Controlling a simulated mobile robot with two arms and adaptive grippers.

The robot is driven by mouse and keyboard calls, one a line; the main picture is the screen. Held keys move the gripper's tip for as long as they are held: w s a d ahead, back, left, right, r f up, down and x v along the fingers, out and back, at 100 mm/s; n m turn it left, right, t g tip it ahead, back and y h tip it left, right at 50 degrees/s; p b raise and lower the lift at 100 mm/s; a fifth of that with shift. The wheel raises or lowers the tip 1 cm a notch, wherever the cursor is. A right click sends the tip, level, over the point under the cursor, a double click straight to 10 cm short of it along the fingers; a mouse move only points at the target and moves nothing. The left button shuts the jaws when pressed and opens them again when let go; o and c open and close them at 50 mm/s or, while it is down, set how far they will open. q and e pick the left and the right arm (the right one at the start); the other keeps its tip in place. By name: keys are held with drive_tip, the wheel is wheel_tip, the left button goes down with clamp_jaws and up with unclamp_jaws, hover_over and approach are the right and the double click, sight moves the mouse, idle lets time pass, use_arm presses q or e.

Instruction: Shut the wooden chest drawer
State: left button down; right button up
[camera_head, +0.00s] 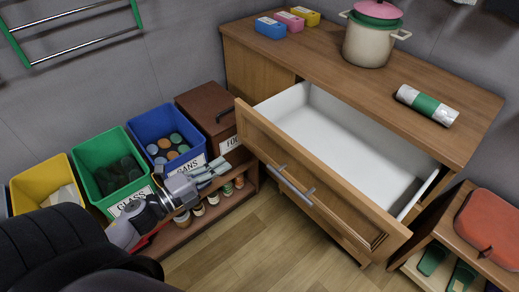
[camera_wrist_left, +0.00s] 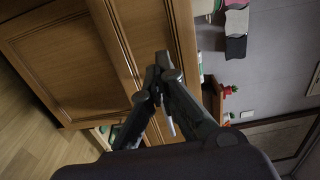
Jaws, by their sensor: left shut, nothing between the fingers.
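The wooden chest (camera_head: 250,72) stands against the wall, and its wide top drawer (camera_head: 335,190) is pulled well out. The drawer's white inside (camera_head: 330,128) looks empty. A grey bar handle (camera_head: 290,186) sits on its front. My left gripper (camera_head: 222,170) is shut and empty, left of the drawer front and apart from the handle. In the left wrist view the shut fingers (camera_wrist_left: 164,62) appear in front of wooden panels (camera_wrist_left: 75,60) of the chest; the gap to them is hard to judge. My right gripper is not in view.
A low shelf holds jars (camera_head: 212,198) below a blue bin (camera_head: 165,140), a green bin (camera_head: 105,165) and a brown box (camera_head: 205,108). Floor (camera_head: 235,245) before the drawer is clear.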

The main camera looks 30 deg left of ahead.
sight(264, 140)
use_arm(q)
drive_tip(key=x, duration=1.2)
drive_tip(key=shift+w+f, duration=0.1)
drive_tip(key=shift+w, duration=0.15)
